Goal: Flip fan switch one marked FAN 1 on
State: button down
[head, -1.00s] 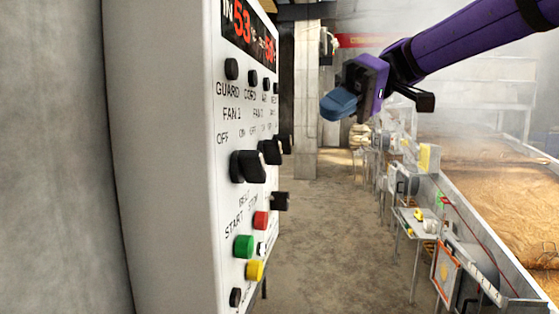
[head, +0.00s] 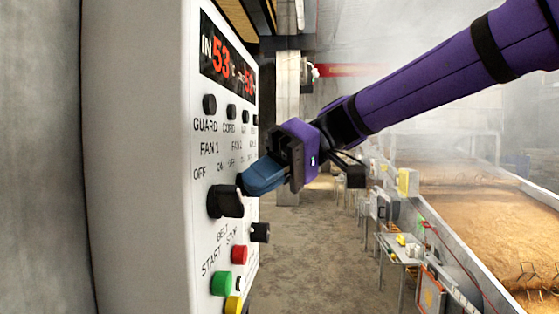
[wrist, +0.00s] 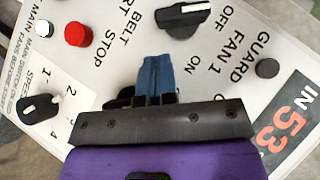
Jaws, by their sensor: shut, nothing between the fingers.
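The FAN 1 switch (head: 226,201) is a black rotary knob on the white control panel (head: 150,150), below the FAN 1 label, with OFF to its left and ON to its right. It also shows in the wrist view (wrist: 184,18), near the top. My gripper (head: 250,184) has blue fingers, shut and empty. In the head view the fingertips overlap the upper right of the knob. In the wrist view the fingertips (wrist: 157,60) are beside the knob on its ON side, and I cannot tell whether they touch it. My gripper hides part of the FAN 2 switch area.
A green START button (head: 221,283), a red STOP button (head: 239,254) and a yellow button (head: 233,304) stick out below. Another black knob (head: 260,232) protrudes to the right. A speed dial (wrist: 41,107) shows in the wrist view. A grain bed (head: 455,195) lies far right.

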aim_at(227, 202)
jog(key=shift+s+f, duration=0.85)
jog(key=shift+s, duration=0.25)
